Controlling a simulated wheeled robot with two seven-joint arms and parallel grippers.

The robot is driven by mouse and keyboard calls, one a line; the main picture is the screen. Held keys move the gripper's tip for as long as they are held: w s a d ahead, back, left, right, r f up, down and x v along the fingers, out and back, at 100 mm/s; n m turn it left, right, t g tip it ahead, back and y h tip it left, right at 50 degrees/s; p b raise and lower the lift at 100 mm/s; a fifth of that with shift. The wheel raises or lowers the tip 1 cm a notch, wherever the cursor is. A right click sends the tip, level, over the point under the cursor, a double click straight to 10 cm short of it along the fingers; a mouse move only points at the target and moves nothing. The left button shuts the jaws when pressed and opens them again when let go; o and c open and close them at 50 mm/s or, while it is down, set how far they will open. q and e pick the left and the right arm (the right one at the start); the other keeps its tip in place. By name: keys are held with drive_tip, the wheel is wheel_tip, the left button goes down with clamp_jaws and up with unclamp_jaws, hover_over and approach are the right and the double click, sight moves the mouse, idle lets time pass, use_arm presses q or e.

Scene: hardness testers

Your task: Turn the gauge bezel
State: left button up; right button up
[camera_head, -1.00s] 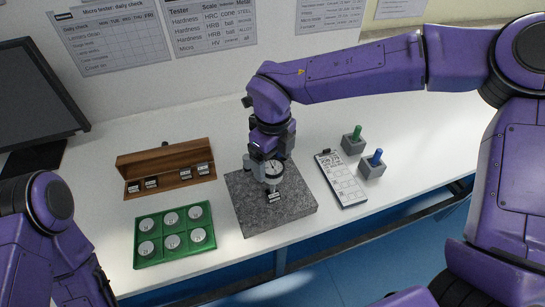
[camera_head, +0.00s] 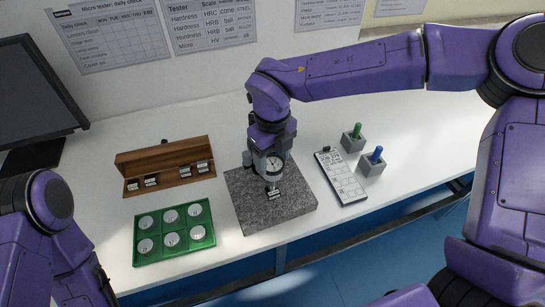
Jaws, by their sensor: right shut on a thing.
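The gauge (camera_head: 274,166) has a round white dial with a grey body, and it stands over the grey granite plate (camera_head: 290,211) in the middle of the table. A small block (camera_head: 273,193) sits beneath it on the plate. My right gripper (camera_head: 270,153) reaches down from above and is shut on the gauge bezel at the dial's top. The gripper's own body hides the upper part of the gauge and most of its stand. My left arm shows at the lower left edge, but its gripper is out of view.
A wooden case (camera_head: 167,168) with several small blocks lies at the left. A green tray (camera_head: 174,257) of round discs is in front of it.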

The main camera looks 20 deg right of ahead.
drive_tip(key=m+b, duration=0.1)
drive_tip(key=m, duration=0.2)
drive_tip(key=shift+m, duration=0.3)
drive_tip(key=m+b, duration=0.2)
drive_tip(key=shift+m, duration=0.3)
drive_tip(key=m+b, duration=0.2)
drive_tip(key=m, duration=0.2)
drive_tip(key=shift+w+r+m+b, duration=0.1)
drive_tip(key=shift+m+b, duration=0.8)
drive_tip(key=shift+m, duration=0.2)
drive_tip(key=o, duration=1.1)
drive_tip(key=shift+c, duration=0.2)
